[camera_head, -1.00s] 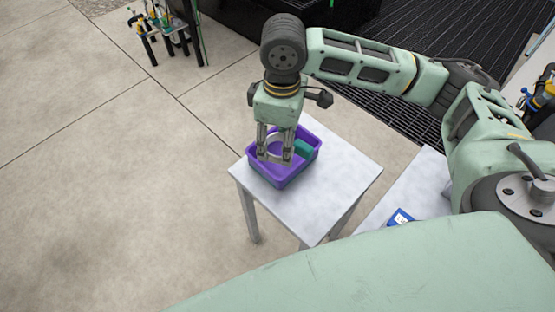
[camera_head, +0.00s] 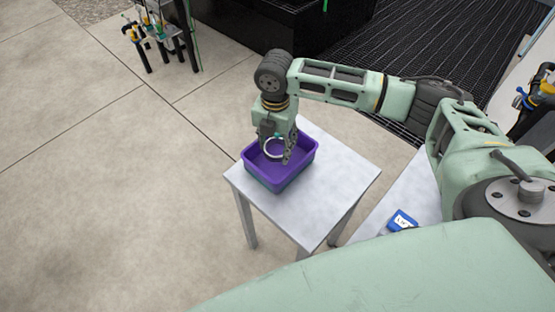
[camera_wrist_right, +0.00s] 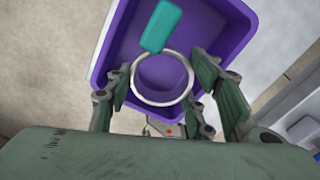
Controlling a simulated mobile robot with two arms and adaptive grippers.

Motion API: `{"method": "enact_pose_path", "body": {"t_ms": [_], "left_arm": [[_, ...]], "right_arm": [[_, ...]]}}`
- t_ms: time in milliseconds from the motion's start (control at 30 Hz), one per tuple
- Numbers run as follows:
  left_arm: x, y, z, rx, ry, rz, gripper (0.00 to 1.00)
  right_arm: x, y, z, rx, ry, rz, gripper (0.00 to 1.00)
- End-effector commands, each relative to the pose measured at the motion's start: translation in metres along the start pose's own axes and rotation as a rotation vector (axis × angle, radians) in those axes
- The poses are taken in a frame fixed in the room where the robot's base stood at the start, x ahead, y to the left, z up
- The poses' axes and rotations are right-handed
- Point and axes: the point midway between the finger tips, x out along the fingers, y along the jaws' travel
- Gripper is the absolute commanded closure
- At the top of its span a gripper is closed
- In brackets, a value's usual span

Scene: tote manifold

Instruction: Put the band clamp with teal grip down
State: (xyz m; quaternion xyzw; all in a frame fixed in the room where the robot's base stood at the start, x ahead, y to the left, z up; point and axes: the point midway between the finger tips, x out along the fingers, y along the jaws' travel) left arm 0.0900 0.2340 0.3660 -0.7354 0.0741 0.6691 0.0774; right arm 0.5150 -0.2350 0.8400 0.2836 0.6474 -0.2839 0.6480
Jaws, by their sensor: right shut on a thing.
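The band clamp is a pale ring (camera_wrist_right: 162,78) with a teal grip (camera_wrist_right: 162,25). In the right wrist view the ring sits between the fingers of my right gripper (camera_wrist_right: 163,88), which is shut on it, and the grip points to the top of the picture. In the head view the ring (camera_head: 273,148) shows at my right gripper (camera_head: 277,154), over the purple tote (camera_head: 303,160). Most of the grip is hidden there. I cannot tell whether the clamp touches the tote floor. My left gripper is not in view.
The tote stands on a small pale table (camera_head: 335,180), whose right and front parts are bare. A blue item (camera_head: 403,221) lies on another pale surface to the right. A rack with clamps (camera_head: 160,32) stands at the far left.

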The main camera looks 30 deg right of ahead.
Motion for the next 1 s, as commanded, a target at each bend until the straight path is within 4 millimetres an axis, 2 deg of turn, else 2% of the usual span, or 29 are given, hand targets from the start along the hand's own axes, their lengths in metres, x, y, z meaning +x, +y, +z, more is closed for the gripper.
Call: {"method": "enact_pose_path", "body": {"t_ms": [100,367,533,900,933,1000], "left_arm": [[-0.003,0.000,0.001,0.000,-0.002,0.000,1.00],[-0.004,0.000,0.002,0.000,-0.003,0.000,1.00],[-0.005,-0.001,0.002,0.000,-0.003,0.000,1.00],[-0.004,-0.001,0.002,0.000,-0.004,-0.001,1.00],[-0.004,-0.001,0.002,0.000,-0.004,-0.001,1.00],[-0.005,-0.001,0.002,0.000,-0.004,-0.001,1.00]], "right_arm": [[0.020,-0.001,0.000,0.001,0.000,-0.002,0.78],[0.043,0.000,-0.001,0.001,0.001,-0.001,0.78],[0.067,0.000,-0.001,0.003,0.000,-0.001,0.78],[0.073,0.000,0.000,0.002,0.000,0.001,0.78],[0.073,0.000,0.000,0.002,0.000,0.001,0.51],[0.073,0.000,0.000,0.002,0.000,0.001,0.44]]}}
